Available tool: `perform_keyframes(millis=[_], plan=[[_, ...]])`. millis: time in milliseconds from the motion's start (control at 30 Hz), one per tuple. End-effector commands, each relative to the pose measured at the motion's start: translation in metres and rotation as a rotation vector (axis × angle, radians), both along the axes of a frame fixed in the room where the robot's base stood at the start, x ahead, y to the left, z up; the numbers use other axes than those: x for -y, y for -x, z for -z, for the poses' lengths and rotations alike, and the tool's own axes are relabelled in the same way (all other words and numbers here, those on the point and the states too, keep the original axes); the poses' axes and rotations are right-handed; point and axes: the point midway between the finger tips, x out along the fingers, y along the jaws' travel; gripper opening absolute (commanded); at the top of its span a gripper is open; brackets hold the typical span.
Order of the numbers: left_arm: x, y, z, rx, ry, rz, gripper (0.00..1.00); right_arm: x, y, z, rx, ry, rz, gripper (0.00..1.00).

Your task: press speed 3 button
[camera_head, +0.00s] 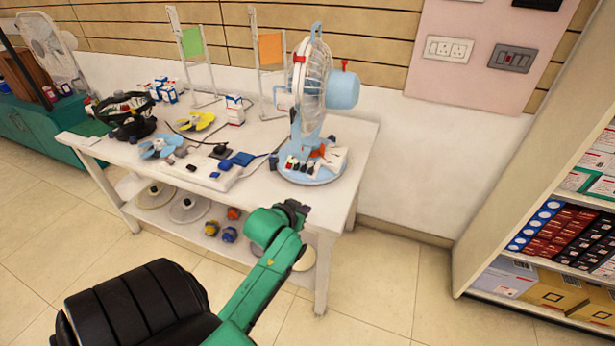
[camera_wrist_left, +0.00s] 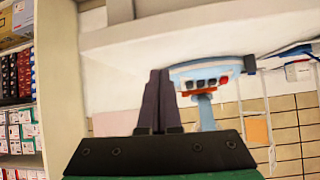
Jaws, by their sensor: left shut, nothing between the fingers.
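A light-blue and white table fan (camera_head: 343,90) stands upright on the white table, towards its right end. Its round base carries a row of small buttons (camera_head: 294,163) at the front, dark, white and red. The buttons (camera_wrist_left: 205,82) also show in the left wrist view, which looks upside down. I cannot read which one is speed 3. My left gripper (camera_head: 296,208) is shut and empty, in front of the table's front edge and apart from the fan base. In the left wrist view its fingers (camera_wrist_left: 160,75) stand beside the button row. My right gripper is not in view.
The white table (camera_head: 345,170) holds blue parts, a yellow part (camera_head: 196,121), a dark fan head (camera_head: 130,115) and small boxes left of the fan. Its lower shelf holds motors and discs. A stocked shelf (camera_head: 480,230) stands at right. The floor between is clear.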

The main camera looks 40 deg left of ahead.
Motion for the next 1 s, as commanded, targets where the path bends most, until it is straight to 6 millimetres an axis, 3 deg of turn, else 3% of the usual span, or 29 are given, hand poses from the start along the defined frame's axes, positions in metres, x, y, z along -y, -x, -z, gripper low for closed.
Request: perform_keyframes(millis=[100, 267, 667, 1000], plan=[[-0.033, -0.016, -0.035, 0.155, -0.012, -0.067, 0.0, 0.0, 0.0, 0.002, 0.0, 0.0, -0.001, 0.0], [-0.053, -0.022, -0.058, 0.257, -0.019, -0.107, 0.0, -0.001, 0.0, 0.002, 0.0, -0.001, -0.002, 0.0], [-0.056, -0.031, -0.055, 0.259, -0.021, -0.105, 0.0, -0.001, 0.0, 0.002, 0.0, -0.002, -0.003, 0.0], [-0.076, -0.09, -0.031, 0.258, -0.02, -0.106, 0.0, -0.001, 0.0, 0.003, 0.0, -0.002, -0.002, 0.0]])
